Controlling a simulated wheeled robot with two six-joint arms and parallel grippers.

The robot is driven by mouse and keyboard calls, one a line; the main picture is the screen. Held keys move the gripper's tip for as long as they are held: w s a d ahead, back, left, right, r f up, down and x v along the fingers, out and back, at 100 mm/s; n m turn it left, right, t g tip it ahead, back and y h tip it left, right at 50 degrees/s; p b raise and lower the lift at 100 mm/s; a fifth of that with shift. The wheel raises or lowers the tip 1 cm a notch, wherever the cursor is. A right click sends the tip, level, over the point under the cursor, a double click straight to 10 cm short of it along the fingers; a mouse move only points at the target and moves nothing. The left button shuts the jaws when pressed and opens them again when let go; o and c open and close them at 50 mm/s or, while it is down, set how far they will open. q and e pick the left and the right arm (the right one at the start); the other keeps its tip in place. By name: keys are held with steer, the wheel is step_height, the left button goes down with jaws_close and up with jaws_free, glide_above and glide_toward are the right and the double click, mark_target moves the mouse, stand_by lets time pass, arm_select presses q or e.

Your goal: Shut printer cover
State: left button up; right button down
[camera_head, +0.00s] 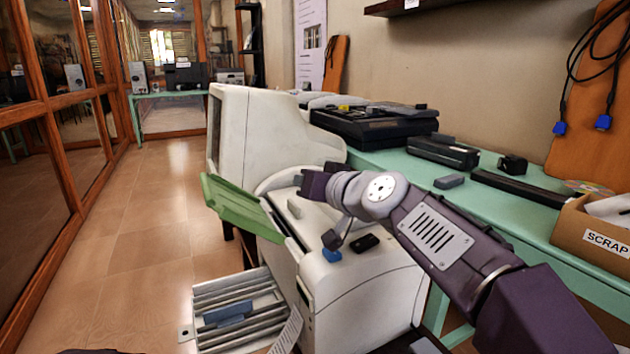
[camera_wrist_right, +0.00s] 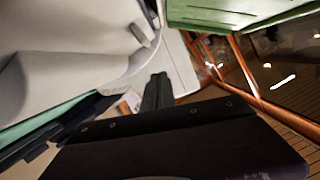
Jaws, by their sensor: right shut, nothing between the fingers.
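The printer (camera_head: 360,285) is a beige machine standing in front of me, with its pale upper surface showing. A green panel (camera_head: 240,208), apparently the printer cover, stands open and tilted out on its left side. It also shows at the top of the right wrist view (camera_wrist_right: 235,12). My right gripper (camera_head: 303,182) is above the printer's top, right of the green panel and apart from it. Its fingers (camera_wrist_right: 157,92) are shut and empty in the right wrist view. Part of the printer's top is hidden by my right arm. My left gripper is not in view.
A large beige casing (camera_head: 255,130) rises behind the printer. A blue piece (camera_head: 331,255) and a black piece (camera_head: 364,242) lie on the printer's top. A green table (camera_head: 500,205) with black devices stands along the right wall. The floor (camera_head: 140,250) at left is clear.

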steer(key=shift+s+a+f+b, duration=0.1)
steer(key=shift+a+f+b, duration=0.2)
steer(key=shift+f, duration=0.25)
steer(key=shift+s+a+f+b, duration=0.15)
steer(key=shift+f+b, duration=0.15)
steer(key=shift+f, duration=0.2)
